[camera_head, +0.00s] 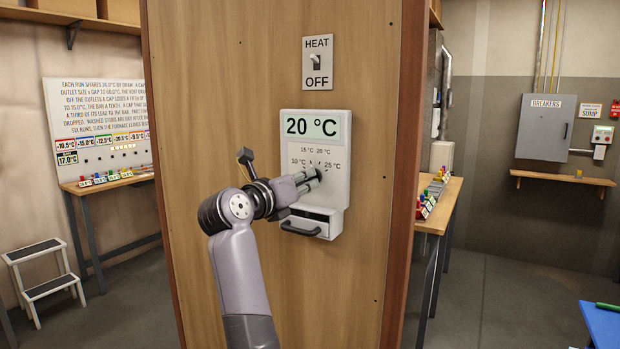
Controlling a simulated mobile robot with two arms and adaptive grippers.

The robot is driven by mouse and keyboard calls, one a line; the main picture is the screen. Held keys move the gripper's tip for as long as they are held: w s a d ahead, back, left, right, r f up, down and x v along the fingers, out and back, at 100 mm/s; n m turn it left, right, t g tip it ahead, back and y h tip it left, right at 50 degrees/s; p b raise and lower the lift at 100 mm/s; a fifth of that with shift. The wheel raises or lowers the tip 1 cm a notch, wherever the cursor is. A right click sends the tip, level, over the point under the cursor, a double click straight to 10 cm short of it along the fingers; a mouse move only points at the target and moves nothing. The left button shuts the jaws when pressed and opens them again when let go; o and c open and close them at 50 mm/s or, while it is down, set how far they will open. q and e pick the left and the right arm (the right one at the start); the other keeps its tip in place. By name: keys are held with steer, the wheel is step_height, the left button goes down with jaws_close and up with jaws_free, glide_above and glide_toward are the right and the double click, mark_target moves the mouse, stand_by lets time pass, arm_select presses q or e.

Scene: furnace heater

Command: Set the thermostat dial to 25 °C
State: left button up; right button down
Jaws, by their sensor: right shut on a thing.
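The white thermostat (335,190) is mounted on a wooden panel in the head view. Its green display (311,125) reads 20 °C. Below it, a scale is marked 10, 15, 20 and 25 °C. My right gripper (314,175) reaches from the lower left to the middle of this scale, with its fingers shut on the dial. The gripper hides most of the dial, so I cannot read its pointer. My left gripper is not in view.
A HEAT/OFF switch (317,63) sits above the thermostat. A drawer with a dark handle (300,229) sticks out just below my gripper. Benches stand left and right behind the panel, and a step stool (43,275) stands at the left.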

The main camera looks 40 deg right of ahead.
stand_by(0.4)
steer(key=m+b, duration=0.3)
steer(key=shift+f+m+b, duration=0.15)
steer(key=shift+m+b, duration=0.15)
steer(key=shift+m, duration=0.4)
